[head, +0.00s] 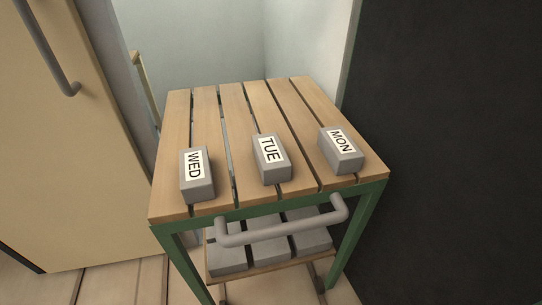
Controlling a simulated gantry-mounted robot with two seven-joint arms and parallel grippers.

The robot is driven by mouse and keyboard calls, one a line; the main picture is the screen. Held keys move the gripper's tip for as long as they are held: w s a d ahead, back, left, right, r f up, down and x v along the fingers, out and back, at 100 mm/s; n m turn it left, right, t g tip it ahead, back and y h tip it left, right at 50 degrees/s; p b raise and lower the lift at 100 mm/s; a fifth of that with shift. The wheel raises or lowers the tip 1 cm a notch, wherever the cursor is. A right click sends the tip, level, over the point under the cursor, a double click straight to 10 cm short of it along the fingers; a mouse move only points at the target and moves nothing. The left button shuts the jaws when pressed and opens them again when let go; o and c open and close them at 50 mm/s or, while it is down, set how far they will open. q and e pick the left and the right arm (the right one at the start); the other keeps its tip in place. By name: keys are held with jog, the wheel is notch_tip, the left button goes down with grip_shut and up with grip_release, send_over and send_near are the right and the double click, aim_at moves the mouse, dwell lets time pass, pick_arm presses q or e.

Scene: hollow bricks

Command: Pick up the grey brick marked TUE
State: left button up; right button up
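The grey brick marked TUE (274,172) lies on the slatted wooden top of a cart (234,120), near its front edge and in the middle of a row of three. The grey brick marked WED (198,188) lies to its left and the grey brick marked MON (345,160) to its right. The three bricks stand apart from each other, labels facing up. Neither of my grippers is in the head view.
The cart has a green frame and a grey handle (282,233) at its front. Several unmarked grey bricks (270,254) lie on its lower shelf. A beige door (70,150) stands at left, a dark panel (455,150) at right. The back of the cart top is clear.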

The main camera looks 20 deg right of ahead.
dwell(0.4)
pick_arm(q)
jog(key=o, duration=0.7)
